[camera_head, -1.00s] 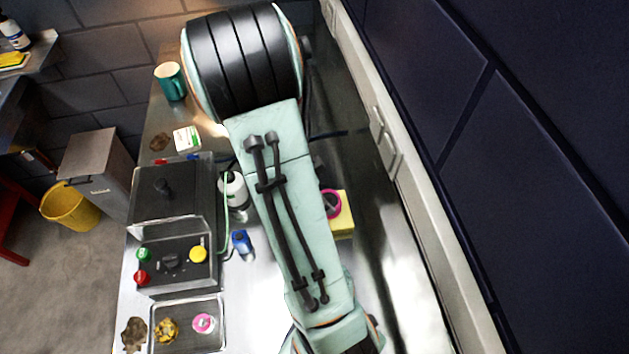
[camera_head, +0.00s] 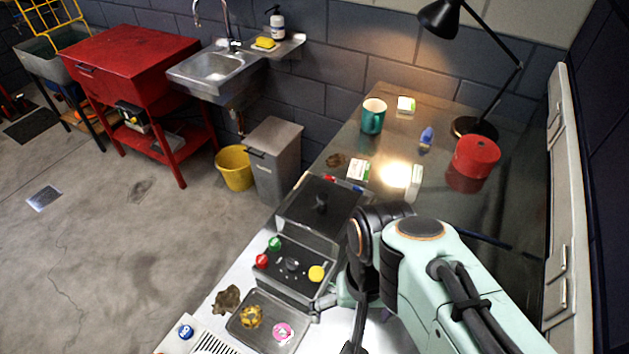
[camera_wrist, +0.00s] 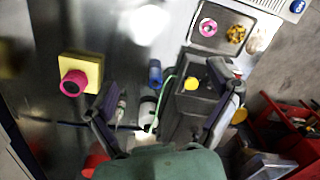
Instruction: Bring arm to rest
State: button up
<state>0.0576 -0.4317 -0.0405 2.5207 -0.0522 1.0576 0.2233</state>
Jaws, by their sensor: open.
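My gripper (camera_wrist: 170,92) is open and empty in the wrist view, its two dark fingers spread wide above the bench (camera_wrist: 120,28). Between and beyond the fingers lie a blue object (camera_wrist: 155,73), a white bottle (camera_wrist: 147,111) and part of a dark control box (camera_wrist: 196,105) with a yellow button. The fingers appear apart from these things, though the right one overlaps the box in the picture. In the head view my arm is folded low at the right of the bench (camera_head: 487,215), and the gripper is largely hidden beside the control box (camera_head: 290,268).
A tray (camera_head: 238,324) with a pink ring and a yellow piece sits at the bench's front. A teal mug (camera_head: 373,117), red canister (camera_head: 476,157) and black lamp (camera_head: 440,18) stand farther back.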

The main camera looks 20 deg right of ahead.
jog(key=s+a+n, duration=0.1)
jog(key=n, duration=0.1)
jog(key=s+a+r+n, duration=0.1)
jog(key=n, duration=0.1)
jog(key=shift+s+a, duration=0.15)
jog(key=shift+s, duration=0.25)
